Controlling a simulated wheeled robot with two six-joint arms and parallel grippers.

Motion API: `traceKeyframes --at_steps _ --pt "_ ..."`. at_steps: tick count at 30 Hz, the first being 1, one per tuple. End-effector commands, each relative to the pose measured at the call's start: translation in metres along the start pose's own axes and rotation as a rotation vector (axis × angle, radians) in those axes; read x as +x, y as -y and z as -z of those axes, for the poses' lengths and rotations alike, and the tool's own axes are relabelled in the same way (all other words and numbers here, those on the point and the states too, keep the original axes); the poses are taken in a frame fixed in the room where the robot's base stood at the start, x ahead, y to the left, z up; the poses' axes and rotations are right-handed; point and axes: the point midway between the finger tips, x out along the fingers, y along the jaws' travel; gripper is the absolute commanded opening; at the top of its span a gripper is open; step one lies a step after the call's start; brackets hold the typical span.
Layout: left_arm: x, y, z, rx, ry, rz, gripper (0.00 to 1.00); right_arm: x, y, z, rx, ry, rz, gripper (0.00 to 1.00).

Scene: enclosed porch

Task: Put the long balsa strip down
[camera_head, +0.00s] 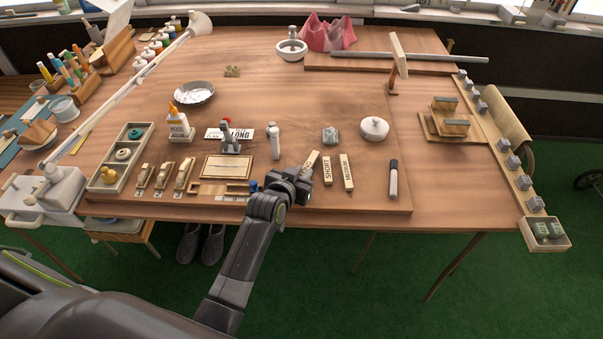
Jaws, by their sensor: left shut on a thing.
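My left gripper (299,176) reaches over the near edge of the board on the table and is shut on a pale wooden strip (311,160). The strip's far end slants up to the right beyond the fingers; the rest is hidden by the gripper, and I cannot read a label on it. I cannot tell whether it touches the board. Just right of it lie two similar strips, one marked SHORT (327,171) and one marked MEDIUM (347,172). A white card with the word LONG (240,134) lies farther back to the left. My right gripper is not in view.
A black-and-white marker (393,178) lies right of the strips. A framed pale panel (226,167) lies left.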

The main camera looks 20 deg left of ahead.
Motion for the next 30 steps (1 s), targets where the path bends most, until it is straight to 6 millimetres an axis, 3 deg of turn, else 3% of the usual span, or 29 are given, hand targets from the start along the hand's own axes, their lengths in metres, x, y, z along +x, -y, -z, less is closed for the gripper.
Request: traceKeyframes --at_steps 5,6,11,23,30 --pt "0.001 0.000 -0.003 0.000 0.001 0.000 0.03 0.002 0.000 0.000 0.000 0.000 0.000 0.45" --pt "0.002 0.000 -0.004 0.000 0.001 0.000 0.18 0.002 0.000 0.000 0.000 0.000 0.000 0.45" --pt "0.001 0.000 -0.003 0.000 0.001 0.000 0.39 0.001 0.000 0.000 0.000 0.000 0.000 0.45" --pt "-0.004 0.000 0.000 -0.001 0.001 0.000 0.39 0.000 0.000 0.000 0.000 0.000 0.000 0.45" --pt "-0.037 0.000 0.000 -0.002 0.001 0.001 0.39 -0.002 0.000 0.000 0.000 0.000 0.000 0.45"
